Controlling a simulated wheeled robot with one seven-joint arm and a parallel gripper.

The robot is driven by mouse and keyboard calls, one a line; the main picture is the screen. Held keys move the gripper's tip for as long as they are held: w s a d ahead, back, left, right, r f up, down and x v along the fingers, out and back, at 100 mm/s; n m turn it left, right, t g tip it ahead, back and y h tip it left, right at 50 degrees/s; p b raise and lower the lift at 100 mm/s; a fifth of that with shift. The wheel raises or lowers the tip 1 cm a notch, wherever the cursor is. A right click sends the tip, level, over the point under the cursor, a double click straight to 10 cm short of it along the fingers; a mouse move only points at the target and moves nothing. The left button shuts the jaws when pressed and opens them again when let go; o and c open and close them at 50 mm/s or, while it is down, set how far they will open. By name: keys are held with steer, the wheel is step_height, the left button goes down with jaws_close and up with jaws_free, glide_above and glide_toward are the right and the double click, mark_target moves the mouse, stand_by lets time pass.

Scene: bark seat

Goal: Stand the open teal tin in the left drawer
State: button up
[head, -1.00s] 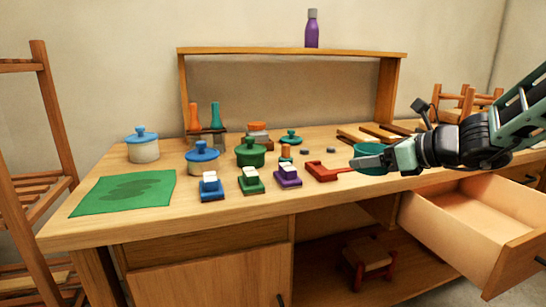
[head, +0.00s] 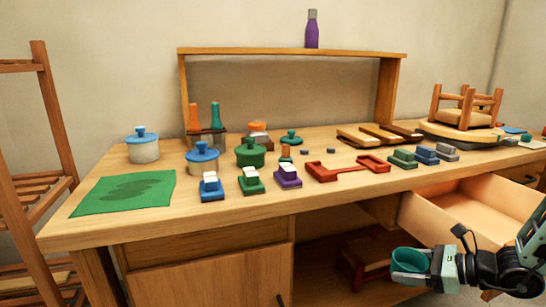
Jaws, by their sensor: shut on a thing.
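The open teal tin (head: 408,259) is held by my gripper (head: 412,271) at the lower right of the head view. My gripper is shut on it, and its open mouth shows at the top. The tin looks roughly upright, in front of the bench and to the left of the pulled-out drawer. The left drawer (head: 462,207) is open under the bench top, and its visible floor is bare. My arm covers the drawer's front part and handle.
A red tray-like piece (head: 324,173) and several coloured blocks stand along the bench's front edge. A small stool (head: 466,105) stands at the back right. A red stool (head: 350,270) is under the bench, partly behind the tin. A second drawer (head: 526,174) is right of the open one.

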steer(key=shift+s+d+f, duration=0.25)
steer(key=shift+s+f, duration=0.55)
steer(key=shift+f, duration=0.3)
steer(key=shift+s+d+r+p, duration=0.1)
steer(key=shift+s+p, duration=0.2)
steer(key=shift+p, duration=0.2)
step_height(320, 180, up, 10)
steer(key=p, duration=1.6)
steer(key=shift+r+p, duration=0.25)
steer(key=shift+p, duration=0.15)
